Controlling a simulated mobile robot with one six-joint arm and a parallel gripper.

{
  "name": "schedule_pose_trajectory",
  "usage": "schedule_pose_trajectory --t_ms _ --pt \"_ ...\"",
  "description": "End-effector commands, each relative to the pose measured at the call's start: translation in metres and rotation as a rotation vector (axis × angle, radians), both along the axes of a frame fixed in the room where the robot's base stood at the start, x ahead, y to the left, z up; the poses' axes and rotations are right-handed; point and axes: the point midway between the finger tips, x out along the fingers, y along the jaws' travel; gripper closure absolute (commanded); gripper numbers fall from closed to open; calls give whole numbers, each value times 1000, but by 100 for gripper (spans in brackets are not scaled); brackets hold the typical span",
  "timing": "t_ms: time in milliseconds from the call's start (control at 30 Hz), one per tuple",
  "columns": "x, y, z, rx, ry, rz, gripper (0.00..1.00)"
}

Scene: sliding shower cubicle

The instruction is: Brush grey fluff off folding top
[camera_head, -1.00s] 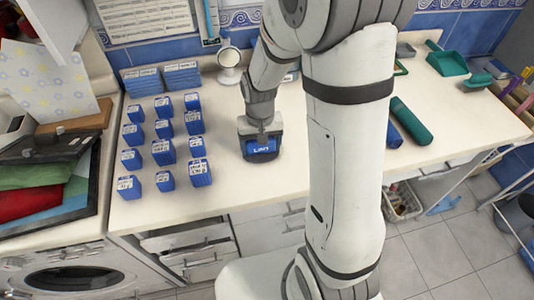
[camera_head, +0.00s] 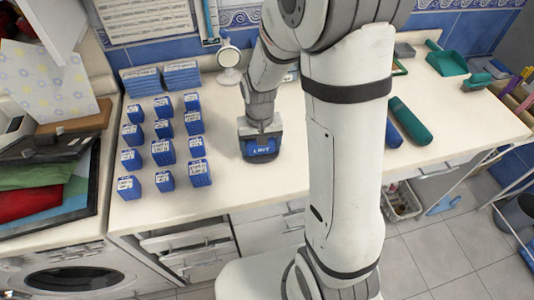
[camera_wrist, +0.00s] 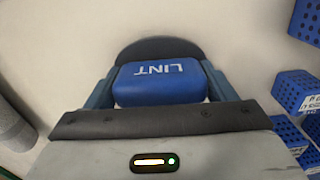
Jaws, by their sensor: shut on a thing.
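My gripper (camera_head: 260,134) is shut on a blue block marked LINT (camera_head: 262,147), low over the pale worktop (camera_head: 290,185). In the wrist view the LINT block (camera_wrist: 160,84) sits between the two fingers, with a dark rounded edge (camera_wrist: 160,47) beyond it. I cannot tell whether the block touches the surface. No grey fluff can be made out in either view; my arm hides part of the worktop.
Several small blue labelled boxes (camera_head: 163,152) stand in rows left of my gripper. A round white-framed mirror (camera_head: 229,62) stands behind. Green and blue rolls (camera_head: 411,121) and a green dustpan (camera_head: 446,62) lie to the right. The worktop's front middle is clear.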

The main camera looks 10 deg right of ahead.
Motion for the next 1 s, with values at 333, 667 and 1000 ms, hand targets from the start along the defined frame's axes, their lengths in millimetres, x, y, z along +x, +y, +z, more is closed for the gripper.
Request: schedule_pose_trajectory --t_ms 333,667,1000 --pt "0 0 -1 0 0 0 50" --pt "0 0 -2 0 0 1 34" --pt "0 0 -2 0 0 1 50"
